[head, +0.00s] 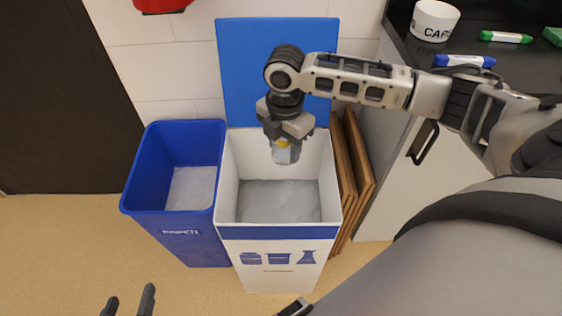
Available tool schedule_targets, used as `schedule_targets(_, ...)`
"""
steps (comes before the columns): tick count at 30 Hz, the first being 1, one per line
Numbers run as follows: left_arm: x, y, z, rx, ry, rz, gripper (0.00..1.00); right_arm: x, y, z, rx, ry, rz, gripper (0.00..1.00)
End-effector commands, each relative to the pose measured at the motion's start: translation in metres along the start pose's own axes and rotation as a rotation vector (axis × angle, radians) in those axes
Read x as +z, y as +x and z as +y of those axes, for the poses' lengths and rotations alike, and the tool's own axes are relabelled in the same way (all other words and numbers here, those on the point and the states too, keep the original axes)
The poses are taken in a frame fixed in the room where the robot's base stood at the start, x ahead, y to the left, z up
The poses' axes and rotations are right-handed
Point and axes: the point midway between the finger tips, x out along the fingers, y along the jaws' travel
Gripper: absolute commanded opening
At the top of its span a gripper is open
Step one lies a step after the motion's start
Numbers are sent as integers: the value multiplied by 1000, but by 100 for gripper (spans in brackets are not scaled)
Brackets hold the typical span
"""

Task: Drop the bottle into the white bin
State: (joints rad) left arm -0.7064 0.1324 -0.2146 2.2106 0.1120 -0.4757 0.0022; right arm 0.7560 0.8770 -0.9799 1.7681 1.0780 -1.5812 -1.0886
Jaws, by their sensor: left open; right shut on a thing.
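The white bin (228,190) stands on the floor in the middle of the head view, open at the top, with a blue band and blue vessel pictures on its front. The bottle (282,154) is small and clear with a yellow part at its top. My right gripper (284,140) is shut on the bottle and holds it over the bin's opening, toward the back. The gripper hides the bottle's upper part. My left gripper (128,305) shows only its two dark fingertips at the bottom left edge, apart and empty.
A blue bin (210,250) stands directly left of the white bin. A blue panel (240,70) rises behind the white bin. Brown boards (350,170) lean at its right, beside a cabinet. A dark counter (500,65) holds a white cup (434,20) and markers.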

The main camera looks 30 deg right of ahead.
Motion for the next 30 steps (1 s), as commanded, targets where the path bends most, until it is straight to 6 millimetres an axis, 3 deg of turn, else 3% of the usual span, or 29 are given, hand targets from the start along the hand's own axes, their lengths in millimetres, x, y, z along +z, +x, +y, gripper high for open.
schedule_targets(2,-1,0,0,-1,0,1,54,0,-1,0,0,0,0,21)
schedule_targets(3,-1,0,0,-1,1,2,54,0,0,0,0,0,0,54)
schedule_targets(5,-1,0,0,-1,1,2,54,0,0,0,0,0,0,71)
schedule_targets(17,-4,-1,-1,-3,3,7,54,0,-8,0,2,-1,0,71)
schedule_targets(20,-6,-2,-1,-3,3,6,54,0,-24,1,3,-1,-1,71)
schedule_targets(30,-12,-5,-1,-8,7,-5,54,0,-106,1,6,-1,-1,71)
